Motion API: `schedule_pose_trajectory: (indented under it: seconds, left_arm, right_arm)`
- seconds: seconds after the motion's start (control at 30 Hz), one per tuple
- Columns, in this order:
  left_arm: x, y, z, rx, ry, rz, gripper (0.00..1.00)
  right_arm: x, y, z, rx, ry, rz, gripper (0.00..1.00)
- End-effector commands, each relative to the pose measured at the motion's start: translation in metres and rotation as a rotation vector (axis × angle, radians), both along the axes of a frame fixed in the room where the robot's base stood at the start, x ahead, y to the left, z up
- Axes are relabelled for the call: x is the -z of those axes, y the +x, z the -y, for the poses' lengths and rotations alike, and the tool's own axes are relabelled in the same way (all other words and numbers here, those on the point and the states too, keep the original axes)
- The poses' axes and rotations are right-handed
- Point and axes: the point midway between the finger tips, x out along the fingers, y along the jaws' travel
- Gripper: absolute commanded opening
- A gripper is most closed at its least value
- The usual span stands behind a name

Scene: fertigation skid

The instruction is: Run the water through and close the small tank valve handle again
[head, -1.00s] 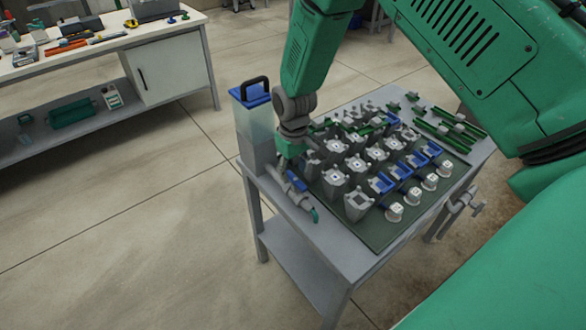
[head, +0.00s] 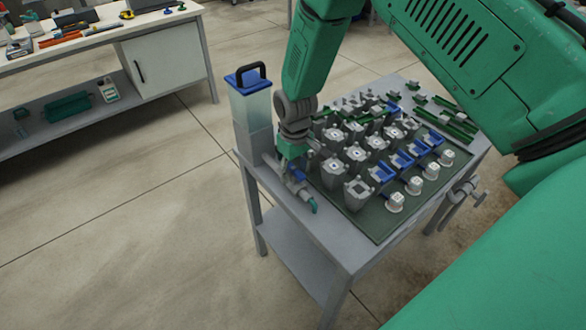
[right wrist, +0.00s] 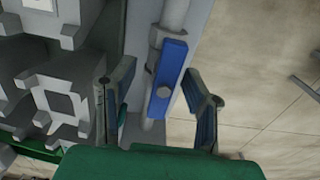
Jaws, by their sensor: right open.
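The tank (head: 256,108) is a clear upright column with a blue lid and black grip, at the table's left corner. The small blue valve handle (head: 298,174) sits on this pipe, partly hidden by my right gripper (head: 292,168). In the right wrist view the handle (right wrist: 168,75) lies roughly along the pipe. My right gripper (right wrist: 160,100) is open, one finger on each side of the handle, with gaps visible. Water flow cannot be made out. My left gripper is out of view.
A dark green mat (head: 377,225) with several grey cups and blue parts fills the table right beside the pipe. A clamp (head: 465,195) sticks out at the table's right edge. A white workbench (head: 100,38) stands back left. The floor to the left is clear.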

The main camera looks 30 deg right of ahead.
Motion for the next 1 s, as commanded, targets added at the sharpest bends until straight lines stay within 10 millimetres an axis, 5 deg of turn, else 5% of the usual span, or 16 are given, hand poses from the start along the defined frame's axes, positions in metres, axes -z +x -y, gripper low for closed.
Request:
schedule_pose_trajectory:
  seconds: [0.07, 0.17, 0.47, 1.0]
  left_arm:
    - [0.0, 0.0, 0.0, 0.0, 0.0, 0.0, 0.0]
    - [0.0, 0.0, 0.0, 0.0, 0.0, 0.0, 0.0]
    - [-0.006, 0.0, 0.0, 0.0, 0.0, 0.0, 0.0]
    - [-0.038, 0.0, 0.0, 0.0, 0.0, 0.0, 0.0]
  right_arm:
    - [0.0, 0.0, 0.0, 0.0, 0.0, 0.0, 0.34]
    - [-0.001, 0.0, 0.0, 0.0, -0.001, 0.0, 0.0]
    - [-0.003, 0.0, 0.003, 0.112, -0.005, 0.002, 0.0]
    - [-0.004, 0.002, 0.005, 1.356, -0.003, 0.011, 0.0]
